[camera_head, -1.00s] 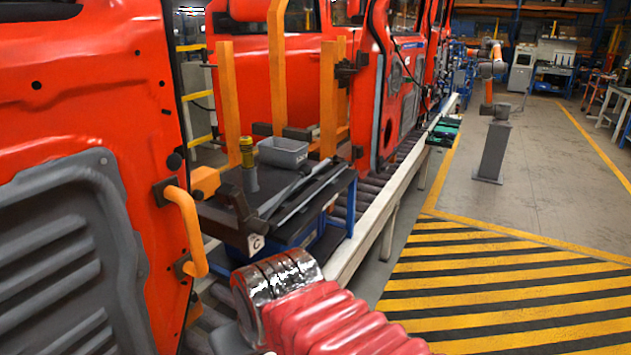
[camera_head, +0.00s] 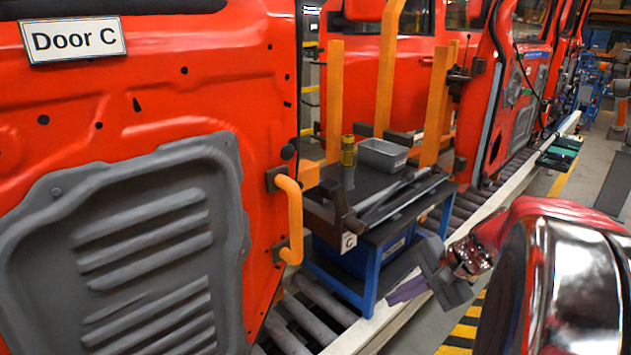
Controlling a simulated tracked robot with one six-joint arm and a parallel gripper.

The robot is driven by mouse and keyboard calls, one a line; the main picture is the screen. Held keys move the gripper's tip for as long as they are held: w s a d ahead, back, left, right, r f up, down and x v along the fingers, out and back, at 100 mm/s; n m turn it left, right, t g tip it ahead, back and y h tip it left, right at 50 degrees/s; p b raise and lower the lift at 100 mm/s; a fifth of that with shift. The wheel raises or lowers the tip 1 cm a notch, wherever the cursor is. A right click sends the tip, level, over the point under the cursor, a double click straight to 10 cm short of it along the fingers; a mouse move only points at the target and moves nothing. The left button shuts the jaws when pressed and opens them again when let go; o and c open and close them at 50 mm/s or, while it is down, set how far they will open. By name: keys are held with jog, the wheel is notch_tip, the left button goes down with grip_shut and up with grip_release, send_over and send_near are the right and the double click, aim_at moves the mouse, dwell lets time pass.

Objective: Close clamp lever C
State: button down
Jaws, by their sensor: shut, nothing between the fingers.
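The clamp lever C (camera_head: 336,205) is a dark bar beside the right edge of the door panel marked "Door C" (camera_head: 130,130). A small white tag with a "C" (camera_head: 349,242) hangs at its near end. An orange block (camera_head: 309,174) sits at the door edge behind it. The lever sticks out from the door edge, over the near side of the black-topped table. My gripper (camera_head: 428,288) is shut and empty, to the right of and lower than the lever, apart from it. My arm fills the lower right.
An orange handle (camera_head: 291,220) stands out from the door edge left of the lever. The black-topped table (camera_head: 400,222) carries a grey bin (camera_head: 383,155), a yellow-topped cylinder (camera_head: 347,165) and long dark bars. Rollers (camera_head: 318,300) and a pale rail (camera_head: 400,318) run below.

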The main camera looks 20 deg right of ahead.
jog(key=w+d+r+m+t, duration=0.3)
jog(key=d+r+m+t, duration=0.2)
jog(key=d, duration=0.4)
jog(key=w+d+r+m+t, duration=0.3)
jog(key=d+r+m+t, duration=0.2)
jog(key=d+r, duration=0.3)
jog(key=shift+w+d+m+y, duration=0.35)
jog(key=shift+d+m, duration=0.25)
jog(key=shift+d, duration=0.15)
jog(key=shift+w+a, duration=0.1)
jog(key=shift+w, duration=0.05)
jog(key=w+a+r, duration=0.2)
jog(key=w+a, duration=0.2)
jog(key=w, duration=0.4)
jog(key=shift+r, duration=0.2)
jog(key=shift+s+d+r, duration=0.1)
jog(key=shift+r, duration=0.1)
